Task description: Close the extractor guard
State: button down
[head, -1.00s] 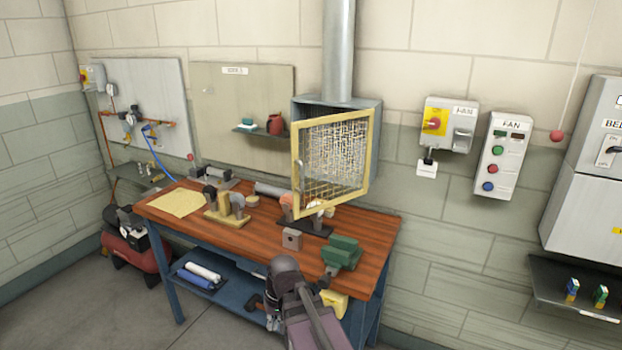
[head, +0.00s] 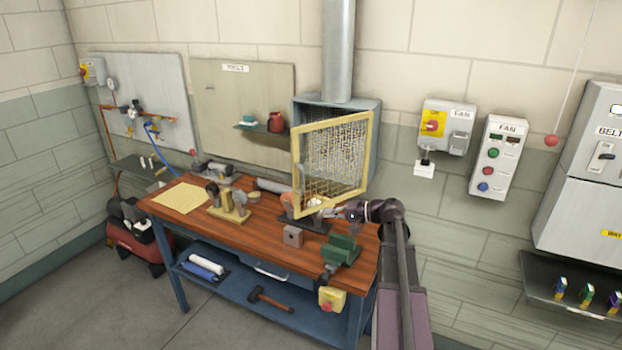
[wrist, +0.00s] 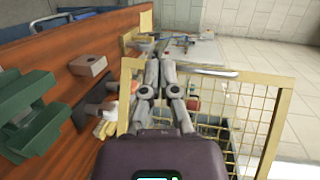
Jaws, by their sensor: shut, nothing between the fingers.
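The extractor guard, a yellow-framed wire mesh panel (head: 335,122), stands open at an angle in front of the grey extractor box (head: 368,103). Its left edge stands out from the box and its right edge is by the box's right side. A silver bar handle (wrist: 205,70) shows on the guard frame (wrist: 275,130) in the wrist view. My gripper (head: 327,214) is at the guard's lower edge, above the bench, in the head view. In the wrist view, my gripper (wrist: 157,52) is shut and empty, just left of the handle. I cannot tell whether it touches the frame.
The wooden bench (head: 265,233) carries a green vice (head: 342,250), a grey block (head: 293,236) and several tools close below my gripper. A fan switch box (head: 448,125) and button panel (head: 498,155) are on the wall right of the extractor.

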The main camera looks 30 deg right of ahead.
jog(key=d+r+m+t, duration=0.1)
jog(key=d+r+t, duration=0.2)
jog(key=d+r, duration=0.2)
jog(key=d+p, duration=0.1)
jog(key=d, duration=0.2)
jog(key=shift+s+r+m, duration=0.2)
jog(key=shift+r+m, duration=0.05)
jog(key=shift+m, duration=0.05)
jog(key=x, duration=1.4)
jog(key=shift+w+r, duration=0.15)
jog(key=shift+r, duration=0.05)
